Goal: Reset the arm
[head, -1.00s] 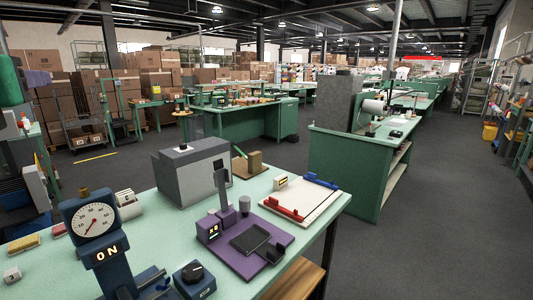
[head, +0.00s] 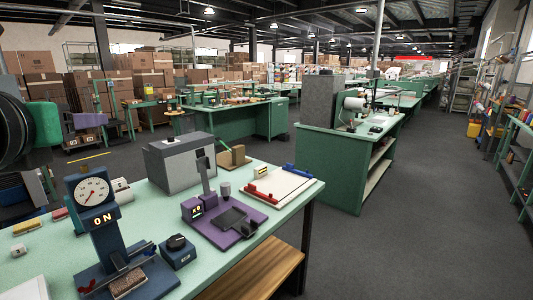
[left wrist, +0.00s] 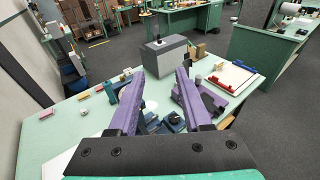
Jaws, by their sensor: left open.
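My left gripper (head: 100,121) is at the left of the head view, with purple fingers, apart from the bench devices. In the left wrist view its two fingers (left wrist: 160,76) are spread with nothing between them. A purple device (head: 236,226) with an upright grey arm (head: 203,174) and a dark tray (head: 232,217) stands on the pale green bench (head: 150,221). The fingers partly hide it in the left wrist view (left wrist: 207,101). A blue device (head: 108,240) with a round dial and a lit "ON" stands to its left. My right gripper is not in view.
A grey box (head: 188,165) stands behind the purple device. A white board with red and blue bars (head: 282,187) lies at the bench's right end. A blue knob box (head: 178,251) sits between the two devices. Floor right of the bench (head: 400,240) is clear.

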